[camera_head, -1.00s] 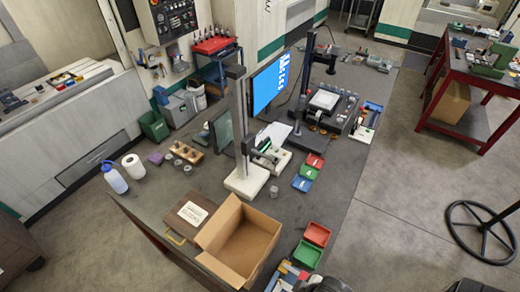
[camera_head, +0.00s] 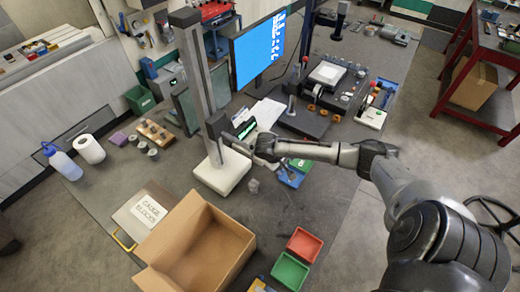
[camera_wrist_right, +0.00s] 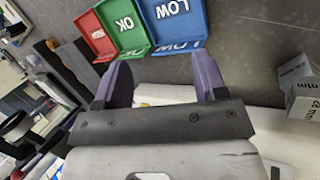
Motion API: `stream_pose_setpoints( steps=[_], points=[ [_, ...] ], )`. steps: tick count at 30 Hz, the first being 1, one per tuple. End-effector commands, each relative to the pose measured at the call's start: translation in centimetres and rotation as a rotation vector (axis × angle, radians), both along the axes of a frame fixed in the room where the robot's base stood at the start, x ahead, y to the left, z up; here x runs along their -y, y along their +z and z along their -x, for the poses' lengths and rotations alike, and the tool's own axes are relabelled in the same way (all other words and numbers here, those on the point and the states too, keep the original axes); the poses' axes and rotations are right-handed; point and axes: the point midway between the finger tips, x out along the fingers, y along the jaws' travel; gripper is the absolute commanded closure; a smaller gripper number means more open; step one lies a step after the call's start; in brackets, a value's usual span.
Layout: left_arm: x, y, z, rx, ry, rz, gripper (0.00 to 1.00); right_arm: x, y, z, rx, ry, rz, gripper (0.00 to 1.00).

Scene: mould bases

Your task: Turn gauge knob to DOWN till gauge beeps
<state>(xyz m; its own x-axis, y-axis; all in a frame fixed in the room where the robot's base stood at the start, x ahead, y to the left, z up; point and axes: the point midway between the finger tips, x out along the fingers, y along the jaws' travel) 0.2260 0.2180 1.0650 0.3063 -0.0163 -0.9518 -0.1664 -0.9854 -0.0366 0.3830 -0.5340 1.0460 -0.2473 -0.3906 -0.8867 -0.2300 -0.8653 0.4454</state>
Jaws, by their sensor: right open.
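The gauge (camera_head: 222,172) stands on the table with a white base, a tall grey column and a side unit with a green-lit display (camera_head: 245,128). I cannot make out its knob. My right gripper (camera_head: 262,148) is beside the display unit, low over the table and just right of the column; whether it touches the gauge cannot be told. In the right wrist view the right gripper's (camera_wrist_right: 161,68) two purple-grey fingers are spread apart, with a pale, partly hidden surface showing between them. My left gripper is not in view.
Blue LOW (camera_wrist_right: 177,22), green OK (camera_wrist_right: 124,29) and red (camera_wrist_right: 95,36) trays lie by the right gripper. A small grey box (camera_wrist_right: 303,98) is at the right. An open cardboard box (camera_head: 205,250) stands in front of the gauge, and a monitor (camera_head: 258,55) behind it.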

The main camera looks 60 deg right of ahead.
Motion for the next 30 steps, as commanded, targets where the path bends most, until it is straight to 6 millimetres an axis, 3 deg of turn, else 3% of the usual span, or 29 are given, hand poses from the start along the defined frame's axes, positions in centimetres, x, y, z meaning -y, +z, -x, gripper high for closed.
stream_pose_setpoints(
  steps=[7, 12, 16, 20, 25, 30],
  points=[
    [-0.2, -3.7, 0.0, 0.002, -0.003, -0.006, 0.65, 2.2, 1.1, -5.5, 0.126, -0.348, -0.076, 0.35],
    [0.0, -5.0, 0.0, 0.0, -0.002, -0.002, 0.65, 3.8, 6.5, -9.9, 0.273, -0.55, -0.171, 0.35],
    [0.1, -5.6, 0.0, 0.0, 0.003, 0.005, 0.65, 4.6, 9.6, -11.7, 0.344, -0.653, -0.234, 0.35],
    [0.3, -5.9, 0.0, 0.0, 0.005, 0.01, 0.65, 4.9, 11.3, -12.6, 0.382, -0.711, -0.274, 0.35],
    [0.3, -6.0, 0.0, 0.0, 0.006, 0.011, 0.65, 5.1, 11.0, -12.9, 0.395, -0.737, -0.29, 0.35],
    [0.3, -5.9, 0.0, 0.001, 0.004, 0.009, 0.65, 5.1, 8.3, -12.8, 0.393, -0.738, -0.289, 0.35]
  ],
)
